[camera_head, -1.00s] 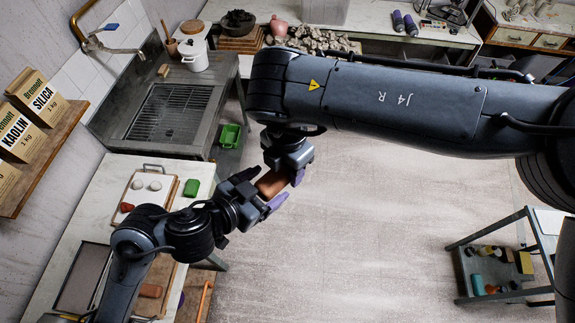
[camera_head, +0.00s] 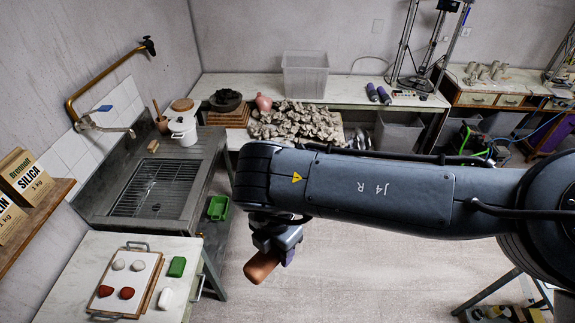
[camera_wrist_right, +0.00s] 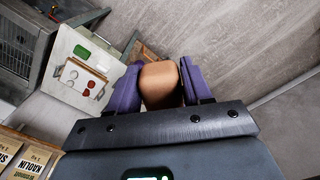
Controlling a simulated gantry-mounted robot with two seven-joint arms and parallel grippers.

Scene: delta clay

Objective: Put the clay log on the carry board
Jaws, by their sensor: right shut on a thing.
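My right gripper (camera_head: 276,258) is shut on the brown clay log (camera_head: 262,266), held up in the air over the floor area, right of the left worktable. In the right wrist view the log (camera_wrist_right: 160,86) sits between the two purple fingers (camera_wrist_right: 158,75), its end facing out. A white board with metal handles (camera_head: 141,268), perhaps the carry board, lies on the left worktable. It bears two pale lumps and two red lumps. It also shows in the right wrist view (camera_wrist_right: 73,90). The log is apart from it, to its right. My left gripper is out of view.
A green block (camera_head: 177,266) and a white block (camera_head: 165,298) lie right of the board on the white worktable (camera_head: 83,255). Behind it stands a sink (camera_head: 150,190). A green bin (camera_head: 218,208) is beside the sink. Bare floor (camera_head: 350,270) lies to the right.

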